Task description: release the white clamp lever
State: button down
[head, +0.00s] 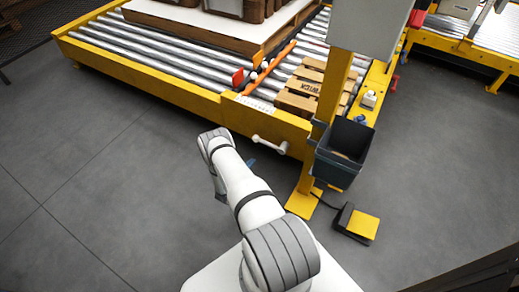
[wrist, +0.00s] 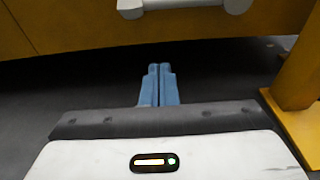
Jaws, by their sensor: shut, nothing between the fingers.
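The white clamp lever (head: 268,143) is on the front side of the yellow conveyor frame, a short bar with rounded ends. In the wrist view the lever (wrist: 180,5) lies across the top edge and is partly cut off. My gripper (wrist: 160,68) has its blue fingers together with nothing between them, below the lever and apart from it. In the head view only a bit of the blue fingers (head: 251,163) shows beside my arm.
A yellow post (head: 334,85) stands right of the lever, with a dark bin (head: 341,156) on it. A yellow foot pedal (head: 362,225) lies on the floor. Floor at left is clear.

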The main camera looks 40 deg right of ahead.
jog(key=b+x, duration=0.4)
jog(key=x, duration=0.6)
jog(key=r, duration=0.4)
jog(key=shift+s+a+p, duration=0.2)
jog(key=shift+a+p, duration=0.1)
jog(key=shift+a, duration=0.1)
jog(key=shift+d+r, duration=0.1)
jog(key=shift+d, duration=0.05)
